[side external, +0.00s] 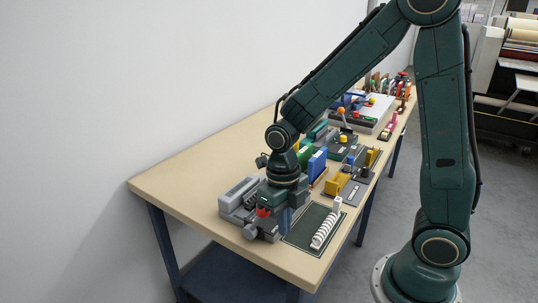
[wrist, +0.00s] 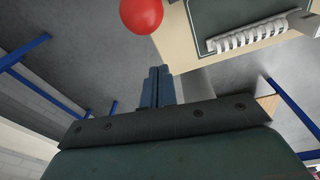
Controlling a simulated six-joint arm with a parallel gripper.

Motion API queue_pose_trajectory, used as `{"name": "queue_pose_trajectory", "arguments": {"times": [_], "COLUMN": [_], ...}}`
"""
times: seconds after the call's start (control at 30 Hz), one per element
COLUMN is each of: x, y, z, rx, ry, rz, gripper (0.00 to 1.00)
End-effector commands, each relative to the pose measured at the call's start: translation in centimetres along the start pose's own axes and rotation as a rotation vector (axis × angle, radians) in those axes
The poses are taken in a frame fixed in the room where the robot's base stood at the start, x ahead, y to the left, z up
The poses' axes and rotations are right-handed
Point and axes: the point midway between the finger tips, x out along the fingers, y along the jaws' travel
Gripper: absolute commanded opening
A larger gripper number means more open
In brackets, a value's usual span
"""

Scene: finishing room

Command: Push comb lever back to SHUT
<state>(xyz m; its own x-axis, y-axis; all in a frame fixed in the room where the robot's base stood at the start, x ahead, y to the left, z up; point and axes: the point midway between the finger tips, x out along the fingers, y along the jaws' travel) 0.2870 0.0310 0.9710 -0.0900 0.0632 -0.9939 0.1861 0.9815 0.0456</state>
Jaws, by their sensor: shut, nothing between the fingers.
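A grey machine (side external: 238,194) sits near the front left of the table. The comb lever's red ball knob (side external: 262,212) shows beside my gripper, and its shaft is mostly hidden in the side view. In the wrist view the red knob (wrist: 141,14) is at the top, just beyond and left of my fingertips, with a gap in the picture. My gripper (side external: 285,222) points down, its blue fingers (wrist: 157,88) closed together and empty. Whether the fingers touch the lever cannot be told. A white comb strip (side external: 325,230) lies on a dark green mat to the right.
The dark green mat (side external: 303,229) lies near the table's front edge. Behind my gripper stand blue (side external: 317,163) and yellow (side external: 338,183) blocks and several other fixtures along the table (side external: 175,178). The table's left side is bare. A pale wall runs behind it.

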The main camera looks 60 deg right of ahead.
Motion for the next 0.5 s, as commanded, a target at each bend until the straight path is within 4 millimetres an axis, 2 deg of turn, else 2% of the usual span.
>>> {"name": "queue_pose_trajectory", "arguments": {"times": [0.23,0.5], "x": [-0.6,-1.1], "y": [0.0,0.0], "z": [2.2,3.6], "rx": [0.001,0.001], "ry": [-0.001,0.0], "rz": [0.0,0.0], "gripper": [0.0,0.0]}}
